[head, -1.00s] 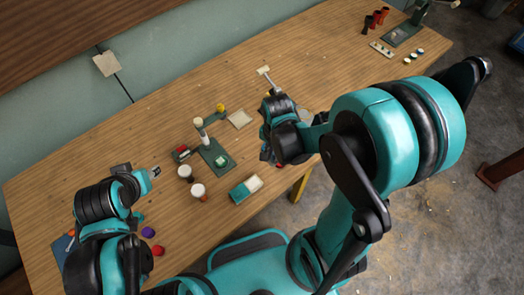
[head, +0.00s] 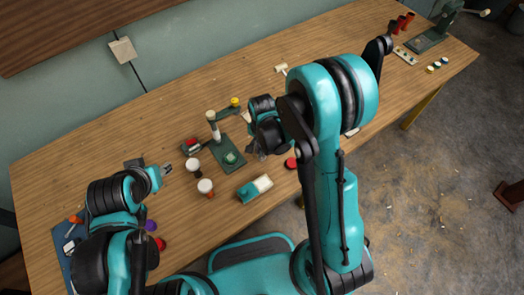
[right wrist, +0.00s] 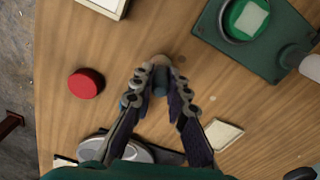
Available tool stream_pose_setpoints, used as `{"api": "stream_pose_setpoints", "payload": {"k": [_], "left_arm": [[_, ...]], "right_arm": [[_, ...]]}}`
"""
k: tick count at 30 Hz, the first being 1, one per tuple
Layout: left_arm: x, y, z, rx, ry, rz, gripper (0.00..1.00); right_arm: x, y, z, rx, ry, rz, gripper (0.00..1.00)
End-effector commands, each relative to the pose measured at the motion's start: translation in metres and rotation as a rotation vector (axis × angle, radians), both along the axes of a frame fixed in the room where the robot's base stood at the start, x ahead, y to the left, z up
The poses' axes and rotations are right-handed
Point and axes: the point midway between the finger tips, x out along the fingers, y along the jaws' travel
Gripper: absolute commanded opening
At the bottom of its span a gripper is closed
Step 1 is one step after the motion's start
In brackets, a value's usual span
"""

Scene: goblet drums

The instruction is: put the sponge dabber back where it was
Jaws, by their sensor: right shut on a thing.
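My right gripper (right wrist: 160,92) is shut on a small, dark grey-teal cylindrical piece with a brownish round end (right wrist: 160,63), which looks like the sponge dabber. The fingers hide much of it. Bare wood surrounds its visible end, and I cannot tell whether it touches the table. In the head view my right gripper (head: 260,153) is just right of the green stand (head: 238,167), and the held piece is hard to make out. My left gripper (head: 167,170) is over the table at the left, apart from the drums; its finger gap is too small to judge.
A red disc (right wrist: 86,83) lies left of the held piece. A pale square pad (right wrist: 226,134) and a round metallic dish (right wrist: 121,149) are near the fingers. Two white-topped drums (head: 205,186) and a teal-and-white block (head: 254,189) stand near the green stand.

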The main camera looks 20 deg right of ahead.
Motion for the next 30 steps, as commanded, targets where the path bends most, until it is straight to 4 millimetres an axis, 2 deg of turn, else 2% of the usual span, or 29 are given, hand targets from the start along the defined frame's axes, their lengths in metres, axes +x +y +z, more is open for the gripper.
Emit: {"api": "stream_pose_setpoints", "payload": {"k": [8, 9, 11, 23, 26, 30], "left_arm": [[0.000, 0.000, -0.003, 0.000, 0.000, 0.000, 0.39], [0.000, 0.000, -0.003, 0.000, 0.000, 0.000, 0.39], [0.000, 0.000, -0.002, 0.000, 0.000, 0.000, 0.39], [0.000, 0.000, 0.003, 0.000, 0.000, 0.000, 0.39], [0.000, 0.000, 0.008, 0.000, 0.000, 0.000, 0.39], [0.000, 0.000, 0.019, 0.000, 0.000, 0.000, 0.39]], "right_arm": [[0.000, 0.000, -0.003, 0.000, 0.000, 0.000, 0.00], [0.000, 0.000, -0.002, 0.000, 0.000, 0.000, 0.20], [0.000, 0.000, -0.002, 0.000, 0.000, 0.000, 0.36], [0.000, 0.000, 0.004, 0.000, 0.000, 0.000, 0.36], [-0.001, 0.000, 0.019, 0.000, 0.000, 0.000, 0.36], [-0.001, 0.000, 0.051, 0.000, 0.000, 0.000, 0.36]]}}
